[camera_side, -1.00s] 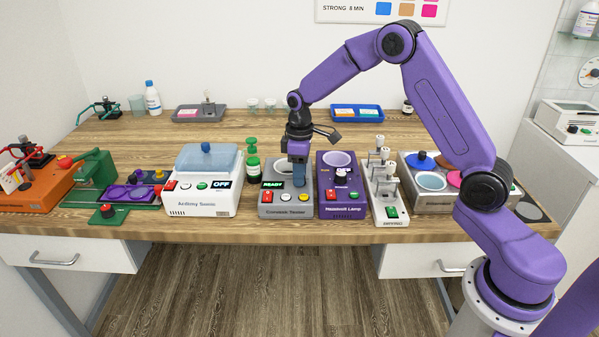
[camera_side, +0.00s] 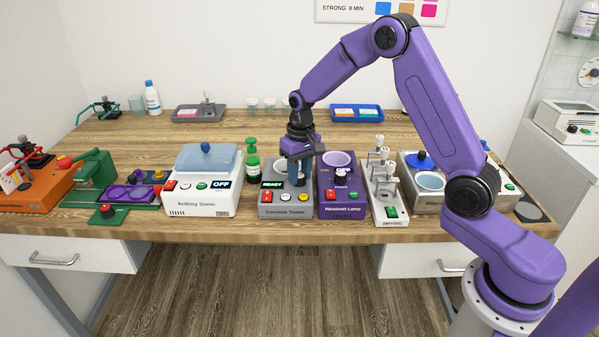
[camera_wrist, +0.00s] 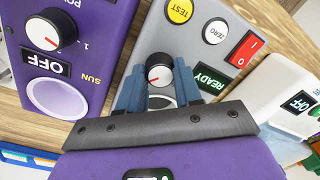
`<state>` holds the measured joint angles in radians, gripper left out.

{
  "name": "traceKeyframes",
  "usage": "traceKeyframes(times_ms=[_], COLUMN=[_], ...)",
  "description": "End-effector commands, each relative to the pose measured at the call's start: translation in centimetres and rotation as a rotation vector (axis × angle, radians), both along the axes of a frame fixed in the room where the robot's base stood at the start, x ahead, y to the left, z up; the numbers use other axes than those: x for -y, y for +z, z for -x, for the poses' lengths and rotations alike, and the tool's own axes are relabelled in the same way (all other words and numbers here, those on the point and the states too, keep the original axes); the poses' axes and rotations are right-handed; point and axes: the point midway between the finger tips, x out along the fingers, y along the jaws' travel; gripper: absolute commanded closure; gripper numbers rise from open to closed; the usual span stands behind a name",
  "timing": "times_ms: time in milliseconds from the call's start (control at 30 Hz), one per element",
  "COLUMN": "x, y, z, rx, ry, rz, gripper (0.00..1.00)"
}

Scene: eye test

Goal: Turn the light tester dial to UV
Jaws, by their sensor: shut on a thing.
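The grey tester (camera_side: 270,209) stands near the front of the bench with a lit READY display; its small front label is hard to read. In the wrist view its grey top (camera_wrist: 187,45) carries a small black dial (camera_wrist: 159,68) with a white cap and red line. The line points left and slightly down in that picture. My gripper (camera_wrist: 156,85) has its blue fingers on either side of this dial and is shut on it. In the side view my gripper (camera_side: 298,182) hangs over the tester, hiding the dial. No UV marking is readable.
A purple lamp box (camera_side: 342,209) stands close on the right, with its own dial (camera_wrist: 50,29), SUN lettering and OFF display. The white box (camera_side: 202,199) stands left. Yellow TEST, ZERO and red buttons (camera_wrist: 248,48) lie near my fingers.

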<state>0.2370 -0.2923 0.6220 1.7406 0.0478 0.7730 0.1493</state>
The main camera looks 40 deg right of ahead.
Motion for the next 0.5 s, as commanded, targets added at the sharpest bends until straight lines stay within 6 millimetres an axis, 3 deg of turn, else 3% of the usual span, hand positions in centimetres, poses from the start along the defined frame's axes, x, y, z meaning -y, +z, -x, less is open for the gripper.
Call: traceKeyframes(times_ms=[500], x=[0.0], y=[0.07], z=[0.13], rx=[-0.004], ry=[-0.067], rz=[0.0], gripper=[0.96])
